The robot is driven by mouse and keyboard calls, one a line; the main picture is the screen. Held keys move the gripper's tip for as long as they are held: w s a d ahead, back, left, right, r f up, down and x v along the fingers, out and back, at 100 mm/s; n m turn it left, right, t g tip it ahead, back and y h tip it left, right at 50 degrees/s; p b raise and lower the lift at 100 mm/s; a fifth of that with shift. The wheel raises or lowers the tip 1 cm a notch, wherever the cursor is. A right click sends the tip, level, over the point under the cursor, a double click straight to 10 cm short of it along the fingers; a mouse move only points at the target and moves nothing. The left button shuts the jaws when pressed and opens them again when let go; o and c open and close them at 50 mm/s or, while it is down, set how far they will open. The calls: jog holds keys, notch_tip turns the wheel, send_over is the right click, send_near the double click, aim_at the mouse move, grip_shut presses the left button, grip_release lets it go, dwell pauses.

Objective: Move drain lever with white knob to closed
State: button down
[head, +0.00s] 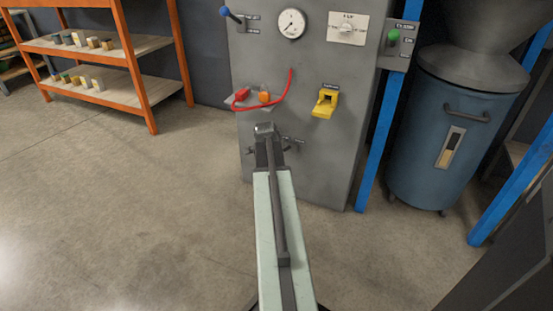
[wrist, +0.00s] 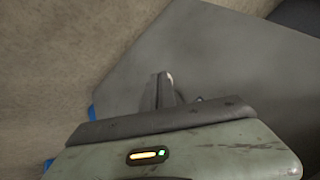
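The drain lever with the white knob does not show clearly in either view. In the head view, a small dark fitting with a label (head: 293,140) shows low on the grey cabinet (head: 320,165), partly hidden behind my gripper (head: 265,130). I cannot tell whether it is the drain lever. My gripper is in front of the lower part of the cabinet. In the wrist view, the finger part of my gripper (wrist: 164,90) shows against a grey surface, and whether it is open or holds anything is unclear.
A green-knobbed control (head: 393,36), blue posts (head: 379,140) and a blue drum (head: 425,150) stand right. Floor is clear at left.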

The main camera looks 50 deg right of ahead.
jog(key=shift+w+d, duration=0.25)
jog(key=shift+w, duration=0.2)
dwell(0.5)
jog(key=shift+s+d, duration=0.6)
jog(key=shift+d, duration=0.15)
jog(key=s+a+r+p, duration=0.2)
jog(key=a+r+p, duration=0.7)
jog(key=shift+a, duration=0.2)
